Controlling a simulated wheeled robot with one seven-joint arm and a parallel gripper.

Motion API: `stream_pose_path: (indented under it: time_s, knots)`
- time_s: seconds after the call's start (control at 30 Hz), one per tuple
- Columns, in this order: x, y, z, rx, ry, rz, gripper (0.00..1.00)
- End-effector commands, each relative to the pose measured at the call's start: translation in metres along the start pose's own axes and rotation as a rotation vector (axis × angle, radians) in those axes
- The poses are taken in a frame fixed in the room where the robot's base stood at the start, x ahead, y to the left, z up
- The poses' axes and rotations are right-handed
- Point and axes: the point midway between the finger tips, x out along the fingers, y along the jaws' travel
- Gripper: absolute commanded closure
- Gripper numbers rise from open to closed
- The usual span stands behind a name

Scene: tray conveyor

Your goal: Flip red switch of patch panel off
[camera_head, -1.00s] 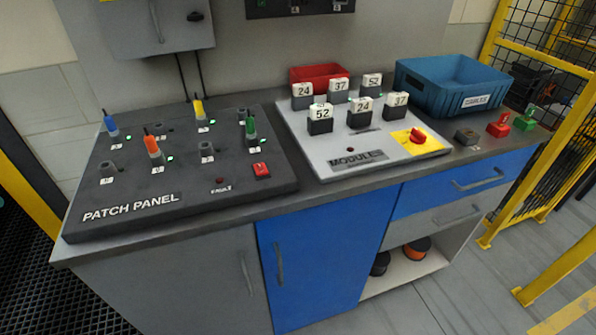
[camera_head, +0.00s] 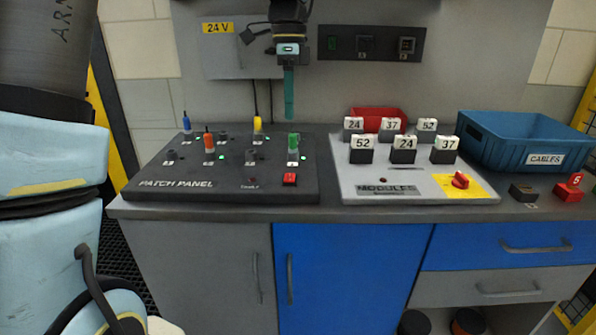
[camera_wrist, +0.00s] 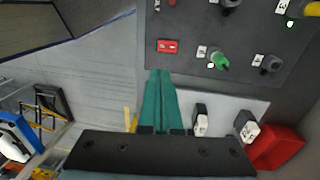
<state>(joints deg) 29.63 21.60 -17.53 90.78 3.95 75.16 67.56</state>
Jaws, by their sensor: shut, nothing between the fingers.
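The patch panel (camera_head: 225,193) is a dark board on the left part of the bench. Its red switch (camera_head: 290,179) sits at the front right corner of the board, and it also shows in the wrist view (camera_wrist: 167,46). My gripper (camera_head: 289,116) hangs above the back right of the panel, pointing down, with teal fingers shut and empty. In the wrist view the shut fingertips (camera_wrist: 159,73) appear just below the red switch in the picture; I cannot tell the gap in depth, but the head view shows them well above the board.
Coloured plugs, such as the green one (camera_head: 293,142), stand up from the panel. The modules board (camera_head: 420,190) with numbered blocks and a red knob (camera_head: 460,180) lies to the right. A blue bin (camera_head: 525,143) and a red bin (camera_head: 378,114) stand behind. A wall box (camera_head: 235,60) is behind my gripper.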

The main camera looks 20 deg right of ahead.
Motion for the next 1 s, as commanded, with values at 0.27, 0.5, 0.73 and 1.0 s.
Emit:
stream_pose_path:
  time_s: [0.27,0.5,0.73,1.0]
  knots:
    - [0.009,0.000,0.001,-0.002,-0.001,0.002,1.00]
    - [0.050,0.001,0.001,-0.002,-0.002,0.006,1.00]
    - [0.097,0.001,0.000,-0.003,-0.001,0.004,1.00]
    - [0.132,0.001,0.001,-0.002,0.000,0.001,1.00]
